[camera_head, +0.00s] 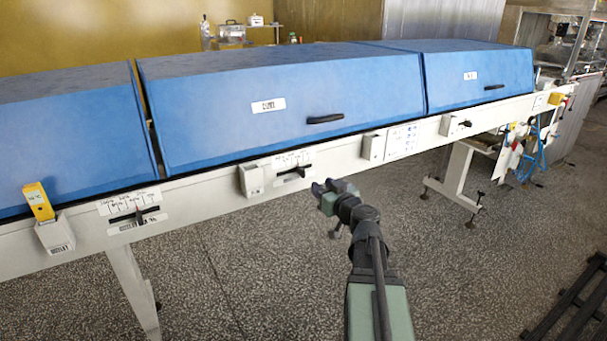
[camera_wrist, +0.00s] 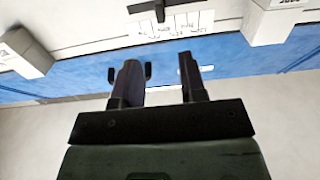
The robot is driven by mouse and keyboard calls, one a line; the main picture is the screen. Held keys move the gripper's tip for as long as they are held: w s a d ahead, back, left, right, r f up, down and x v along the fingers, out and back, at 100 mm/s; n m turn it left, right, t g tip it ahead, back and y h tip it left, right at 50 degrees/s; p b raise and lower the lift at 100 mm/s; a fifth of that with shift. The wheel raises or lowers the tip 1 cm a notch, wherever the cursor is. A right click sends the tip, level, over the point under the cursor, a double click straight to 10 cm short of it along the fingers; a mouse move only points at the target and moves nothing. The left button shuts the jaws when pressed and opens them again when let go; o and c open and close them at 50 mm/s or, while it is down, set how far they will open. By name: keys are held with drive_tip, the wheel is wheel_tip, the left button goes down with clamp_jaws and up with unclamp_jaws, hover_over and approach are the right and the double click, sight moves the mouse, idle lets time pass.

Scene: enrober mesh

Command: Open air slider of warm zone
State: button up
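A slider panel (camera_head: 292,175) with a dark slot, a dark knob and a white label strip sits on the white rail below the middle blue cover. Its knob appears toward the right of the slot. A slider with its label (camera_wrist: 175,25) also shows at the top of the wrist view. The writing is too small to tell which is the warm zone. My gripper (camera_head: 322,187) is just right of the middle slider, apart from it. In the wrist view its fingers (camera_wrist: 160,75) are spread and empty.
Blue covers (camera_head: 285,95) with black handles line the conveyor above the rail. White boxes (camera_head: 251,180) (camera_head: 372,147) protrude from the rail, and a yellow-topped one (camera_head: 40,205) is at left. Legs (camera_head: 132,285) stand below. Floor in front is mostly clear.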

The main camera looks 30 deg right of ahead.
sight(303, 172)
drive_tip(key=w, duration=1.1)
drive_tip(key=shift+d, duration=0.15)
drive_tip(key=shift+s, duration=0.1)
drive_tip(key=shift+c, duration=0.3)
clamp_jaws()
